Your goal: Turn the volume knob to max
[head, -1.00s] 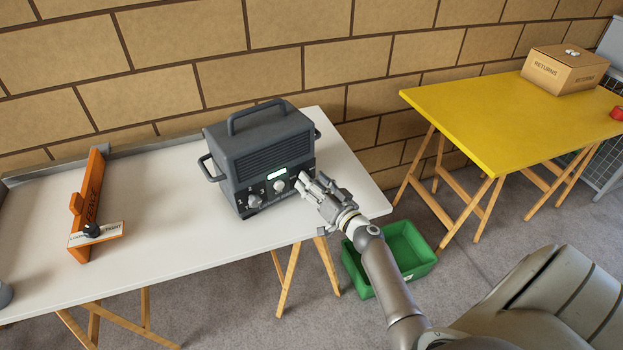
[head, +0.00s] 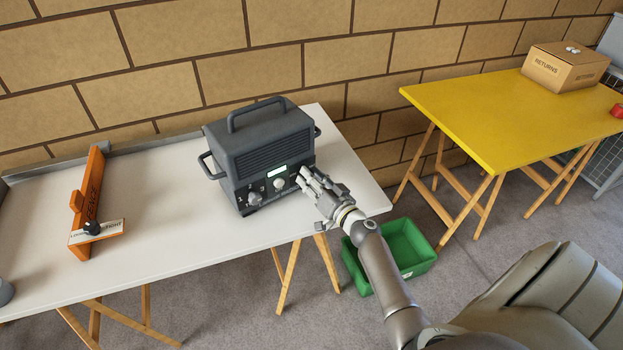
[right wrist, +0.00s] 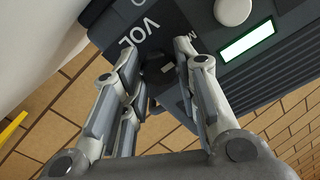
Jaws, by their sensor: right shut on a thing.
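A dark grey radio-like box (head: 258,143) with a top handle stands on the white table. In the right wrist view its front panel shows the word VOL (right wrist: 138,32) beside a dark volume knob (right wrist: 160,72). My right gripper (head: 308,180) is at the right end of the front panel, its fingers on either side of this knob. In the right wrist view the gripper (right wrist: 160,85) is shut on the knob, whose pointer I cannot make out. In the head view the gripper hides the knob. My left gripper is not in view.
The panel also has a lit display (head: 277,172), a pale round knob (head: 279,184) and a numbered selector (head: 254,197). An orange fence (head: 92,200) lies left on the white table (head: 170,210). A green crate (head: 410,262) is on the floor, near a yellow table (head: 490,110).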

